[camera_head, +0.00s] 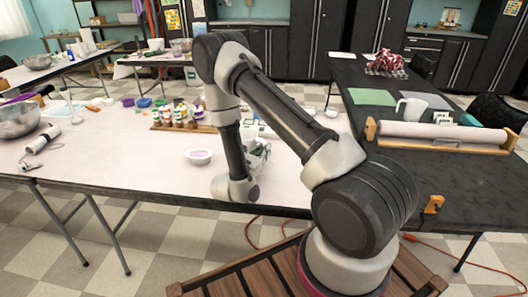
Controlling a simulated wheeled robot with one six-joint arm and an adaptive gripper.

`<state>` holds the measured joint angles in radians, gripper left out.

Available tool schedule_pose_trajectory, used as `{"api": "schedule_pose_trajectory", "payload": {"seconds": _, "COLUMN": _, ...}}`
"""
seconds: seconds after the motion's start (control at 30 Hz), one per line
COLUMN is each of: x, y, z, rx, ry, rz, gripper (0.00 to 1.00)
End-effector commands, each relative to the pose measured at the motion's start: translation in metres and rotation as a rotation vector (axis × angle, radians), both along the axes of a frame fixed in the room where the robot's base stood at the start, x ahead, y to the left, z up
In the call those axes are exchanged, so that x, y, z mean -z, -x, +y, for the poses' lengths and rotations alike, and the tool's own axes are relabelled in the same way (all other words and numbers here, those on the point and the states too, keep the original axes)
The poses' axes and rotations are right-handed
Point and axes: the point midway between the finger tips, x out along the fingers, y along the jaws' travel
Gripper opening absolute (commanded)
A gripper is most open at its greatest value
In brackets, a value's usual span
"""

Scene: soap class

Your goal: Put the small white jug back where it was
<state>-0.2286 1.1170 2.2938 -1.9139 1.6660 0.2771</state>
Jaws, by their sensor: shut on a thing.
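My gripper (262,150) is low over the near middle of the long white table, mostly hidden behind my own wrist and forearm. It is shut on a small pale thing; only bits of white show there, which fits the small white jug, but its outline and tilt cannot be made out. A separate white jug (412,108) with a handle stands upright on the black table at the right, well apart from my gripper.
A paper roll on a wooden holder (440,134) lies on the black table. A metal bowl (18,120) is far left.

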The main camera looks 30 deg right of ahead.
Motion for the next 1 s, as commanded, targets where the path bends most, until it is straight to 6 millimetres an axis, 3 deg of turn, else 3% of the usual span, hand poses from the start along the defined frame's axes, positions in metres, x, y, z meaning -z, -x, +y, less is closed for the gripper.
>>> {"api": "schedule_pose_trajectory", "payload": {"seconds": 0.37, "x": 0.005, "y": 0.000, "z": 0.000, "rx": 0.000, "ry": 0.000, "rz": 0.000, "gripper": 0.00}}
{"api": "schedule_pose_trajectory", "payload": {"seconds": 0.4, "x": 0.005, "y": 0.000, "z": 0.000, "rx": 0.000, "ry": 0.000, "rz": 0.000, "gripper": 0.11}}
{"api": "schedule_pose_trajectory", "payload": {"seconds": 0.5, "x": 0.005, "y": 0.000, "z": 0.000, "rx": 0.000, "ry": 0.000, "rz": 0.000, "gripper": 0.29}}
{"api": "schedule_pose_trajectory", "payload": {"seconds": 0.53, "x": 0.005, "y": 0.000, "z": 0.000, "rx": 0.000, "ry": 0.000, "rz": 0.000, "gripper": 0.31}}
{"api": "schedule_pose_trajectory", "payload": {"seconds": 0.87, "x": 0.002, "y": 0.000, "z": 0.000, "rx": 0.000, "ry": -0.001, "rz": -0.001, "gripper": 0.31}}
{"api": "schedule_pose_trajectory", "payload": {"seconds": 1.0, "x": 0.002, "y": 0.008, "z": 0.016, "rx": -0.005, "ry": -0.001, "rz": 0.000, "gripper": 0.31}}
